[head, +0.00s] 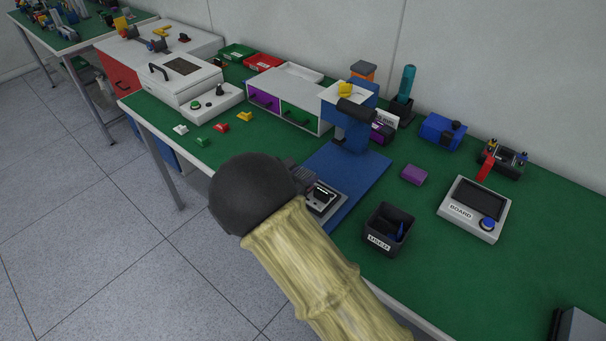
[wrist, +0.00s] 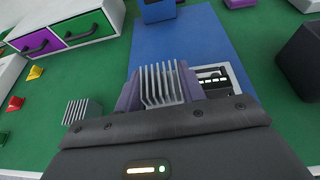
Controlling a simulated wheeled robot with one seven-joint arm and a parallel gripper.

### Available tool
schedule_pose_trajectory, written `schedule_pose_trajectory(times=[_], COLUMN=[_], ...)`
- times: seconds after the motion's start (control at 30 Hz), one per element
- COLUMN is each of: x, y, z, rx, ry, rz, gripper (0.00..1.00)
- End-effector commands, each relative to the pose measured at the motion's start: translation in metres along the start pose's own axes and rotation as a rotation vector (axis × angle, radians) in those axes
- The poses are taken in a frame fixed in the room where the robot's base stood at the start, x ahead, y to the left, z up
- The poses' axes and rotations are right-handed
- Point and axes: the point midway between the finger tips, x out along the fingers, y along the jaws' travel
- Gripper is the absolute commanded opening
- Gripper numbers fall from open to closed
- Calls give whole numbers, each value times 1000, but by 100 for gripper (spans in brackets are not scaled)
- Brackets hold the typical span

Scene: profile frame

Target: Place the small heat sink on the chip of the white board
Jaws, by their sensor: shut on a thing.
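My gripper (wrist: 160,92) is shut on a small silver heat sink (wrist: 160,84) with upright fins, held between its purple fingers in the wrist view. The white board (wrist: 238,74) lies just behind and to the right of the held heat sink, partly hidden by the right finger. Its dark chip area shows only in part. In the head view the white board (head: 330,194) sits at the front of the blue mat. There my dark wrist and sleeve-covered arm hide most of the gripper and the heat sink. I cannot tell whether the heat sink touches anything below.
Another grey finned block (wrist: 82,110) stands on the green table left of my gripper. A black bin (head: 388,228) stands right of the board. A blue stand (head: 350,132) rises behind it. A drawer unit (head: 286,98) is at the back left. A purple block (head: 414,174) lies right of the mat.

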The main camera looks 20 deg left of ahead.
Motion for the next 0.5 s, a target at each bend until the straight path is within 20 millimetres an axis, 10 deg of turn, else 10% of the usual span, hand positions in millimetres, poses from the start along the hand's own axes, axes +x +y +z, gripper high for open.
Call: schedule_pose_trajectory(times=[0.5], x=[5], y=[0], z=[-11], rx=[1], ry=[0], rz=[0], gripper=[16])
